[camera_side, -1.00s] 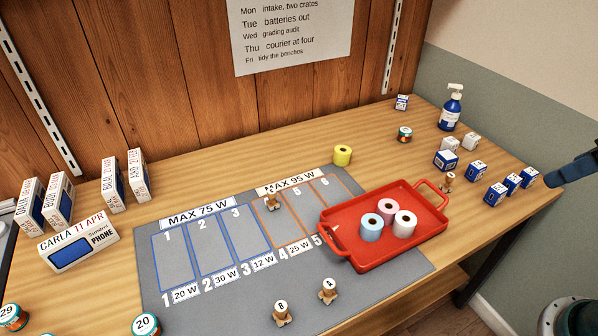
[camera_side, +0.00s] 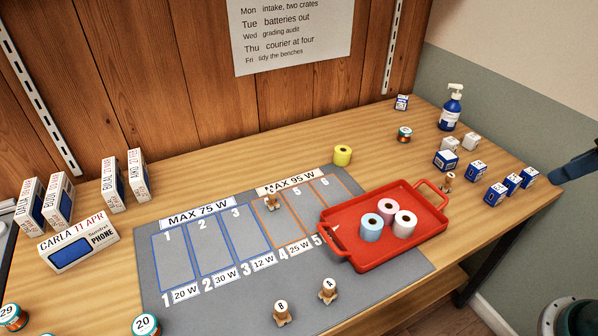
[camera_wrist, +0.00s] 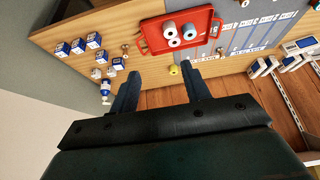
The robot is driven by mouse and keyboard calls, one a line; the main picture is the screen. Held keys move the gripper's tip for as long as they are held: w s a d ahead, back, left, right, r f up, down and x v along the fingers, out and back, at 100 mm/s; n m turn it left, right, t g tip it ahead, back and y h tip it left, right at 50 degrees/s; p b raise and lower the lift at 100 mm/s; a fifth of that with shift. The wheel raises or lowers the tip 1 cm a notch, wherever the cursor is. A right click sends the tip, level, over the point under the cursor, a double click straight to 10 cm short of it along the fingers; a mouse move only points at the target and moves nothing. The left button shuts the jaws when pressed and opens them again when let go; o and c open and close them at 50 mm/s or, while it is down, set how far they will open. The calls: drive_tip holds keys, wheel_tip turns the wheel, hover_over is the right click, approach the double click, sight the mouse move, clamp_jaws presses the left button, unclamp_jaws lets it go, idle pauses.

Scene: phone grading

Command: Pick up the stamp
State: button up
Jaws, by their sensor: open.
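Several wooden stamps stand on the bench. In the side view, stamp A (camera_side: 328,291) and stamp B (camera_side: 282,313) stand upright on the front of the grey mat. Another stamp (camera_side: 271,201) stands at slot 4 on the mat. One more stamp (camera_side: 447,181) stands right of the red tray, near the small boxes; it seems to show small in the wrist view (camera_wrist: 125,48). My gripper (camera_wrist: 162,76) is open and empty in the wrist view, in the air and apart from every stamp. Only a dark part of it shows at the side view's right edge.
The red tray (camera_side: 349,258) holds three rolls and overlaps the mat (camera_side: 230,302). Phone boxes (camera_side: 80,243) stand at left. Bare wood lies behind the tray.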

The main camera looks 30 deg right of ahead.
drive_tip(key=n+g+y, duration=0.3)
drive_tip(key=n+y, duration=0.1)
drive_tip(key=n, duration=0.8)
hover_over(330, 284)
drive_tip(key=s+d, duration=0.3)
drive_tip(key=d, duration=0.1)
wheel_tip(330, 284, down, 20)
drive_tip(key=shift+x, duration=3.6)
drive_tip(key=shift+w+a+f, duration=0.15)
drive_tip(key=shift+w+f, duration=0.1)
drive_tip(key=shift+f, duration=0.3)
drive_tip(key=shift+x, duration=2.6)
drive_tip(key=shift+w+a, duration=0.1)
